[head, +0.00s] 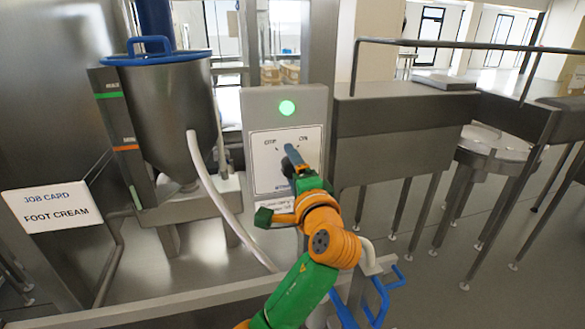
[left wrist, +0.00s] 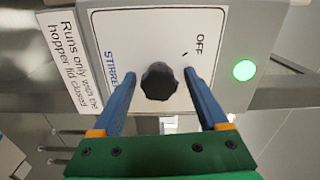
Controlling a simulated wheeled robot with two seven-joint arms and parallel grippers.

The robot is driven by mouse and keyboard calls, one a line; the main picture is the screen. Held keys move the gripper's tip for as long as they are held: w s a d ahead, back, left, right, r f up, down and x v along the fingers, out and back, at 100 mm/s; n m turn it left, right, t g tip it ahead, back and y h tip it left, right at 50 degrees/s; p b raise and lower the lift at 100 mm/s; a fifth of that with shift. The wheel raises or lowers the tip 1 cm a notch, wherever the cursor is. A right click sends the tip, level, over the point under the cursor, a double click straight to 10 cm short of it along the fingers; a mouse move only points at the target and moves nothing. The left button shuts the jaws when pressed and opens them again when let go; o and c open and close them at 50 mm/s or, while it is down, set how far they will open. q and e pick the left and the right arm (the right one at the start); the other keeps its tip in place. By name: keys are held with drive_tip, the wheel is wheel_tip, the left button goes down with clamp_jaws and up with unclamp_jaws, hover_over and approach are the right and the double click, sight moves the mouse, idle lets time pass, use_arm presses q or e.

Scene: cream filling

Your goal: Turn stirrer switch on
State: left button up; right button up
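The stirrer switch is a dark round knob (left wrist: 159,82) on a white plate marked OFF and STIRRER in the left wrist view. The plate (head: 262,160) shows OFF and ON in the head view, where my gripper hides the knob. My left gripper (head: 290,152) is in front of the plate. In the left wrist view its two blue fingers (left wrist: 163,74) are apart, one on each side of the knob. The knob's pointer direction cannot be made out. My right gripper is not in view.
A green lamp (head: 287,107) glows above the plate. Left of the panel stands a steel hopper (head: 165,105) with its blue-rimmed lid (head: 170,58) down. A pale hose (head: 215,195) runs down from the hopper area. Steel tables and rails (head: 400,125) stand at right.

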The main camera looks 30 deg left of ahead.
sight(293, 171)
use_arm(q)
drive_tip(key=b+v, duration=0.3)
drive_tip(key=v, duration=0.4)
